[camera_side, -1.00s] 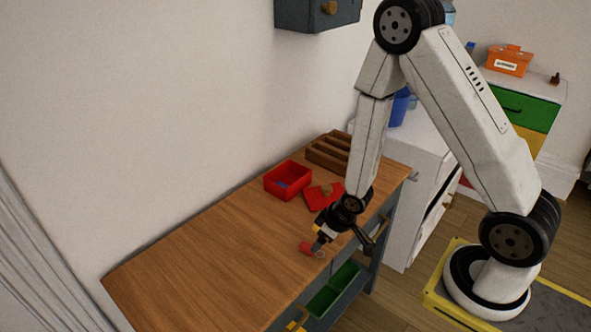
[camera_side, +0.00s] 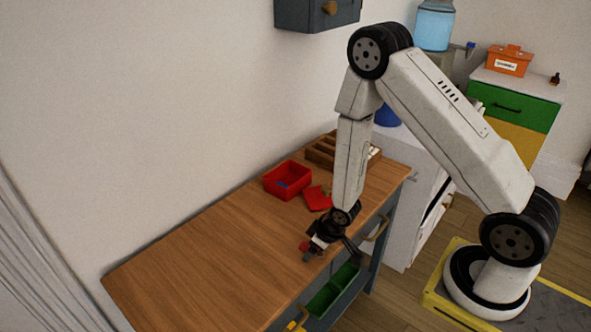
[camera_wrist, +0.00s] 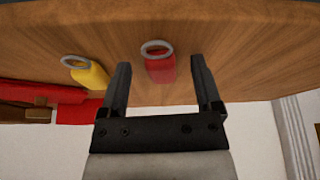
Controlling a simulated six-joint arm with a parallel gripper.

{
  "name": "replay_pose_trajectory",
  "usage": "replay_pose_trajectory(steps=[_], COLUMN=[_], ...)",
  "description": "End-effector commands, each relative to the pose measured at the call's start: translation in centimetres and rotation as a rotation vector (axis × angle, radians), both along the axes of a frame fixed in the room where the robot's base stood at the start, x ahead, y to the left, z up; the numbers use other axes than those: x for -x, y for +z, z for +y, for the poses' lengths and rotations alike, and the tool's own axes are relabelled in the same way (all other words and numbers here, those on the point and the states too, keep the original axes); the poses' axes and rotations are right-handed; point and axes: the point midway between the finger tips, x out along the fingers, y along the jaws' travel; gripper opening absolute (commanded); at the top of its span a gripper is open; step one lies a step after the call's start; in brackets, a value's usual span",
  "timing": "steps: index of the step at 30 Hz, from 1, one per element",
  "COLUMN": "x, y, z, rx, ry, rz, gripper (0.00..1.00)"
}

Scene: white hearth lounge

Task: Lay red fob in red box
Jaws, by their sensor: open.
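The red fob (camera_wrist: 161,68) with its grey ring lies on the wooden tabletop, between the two finger lines of my gripper (camera_wrist: 160,74) in the wrist view. My gripper is open and empty. In the side view my gripper (camera_side: 311,252) is low over the table near its front edge and covers most of the red fob (camera_side: 304,245).
A yellow fob (camera_wrist: 90,74) with a ring lies left of the red fob in the wrist view. A flat red piece (camera_side: 317,199) lies beside the box. A brown wooden rack (camera_side: 322,151) stands behind it. The table's left half is clear.

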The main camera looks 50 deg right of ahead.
Motion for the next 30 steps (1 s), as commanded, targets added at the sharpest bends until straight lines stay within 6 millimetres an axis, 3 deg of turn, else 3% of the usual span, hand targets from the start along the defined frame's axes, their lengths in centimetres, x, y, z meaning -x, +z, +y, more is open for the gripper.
replay_pose_trajectory(steps=[13,21,30], x=[-0.01,0.00,-0.01], y=[0.01,0.02,0.05], z=[0.00,0.00,0.00], rx=[0.000,0.000,0.000], ry=[0.000,0.000,0.000], rz=[0.000,0.000,-0.001], gripper=[0.82,0.00,0.00])
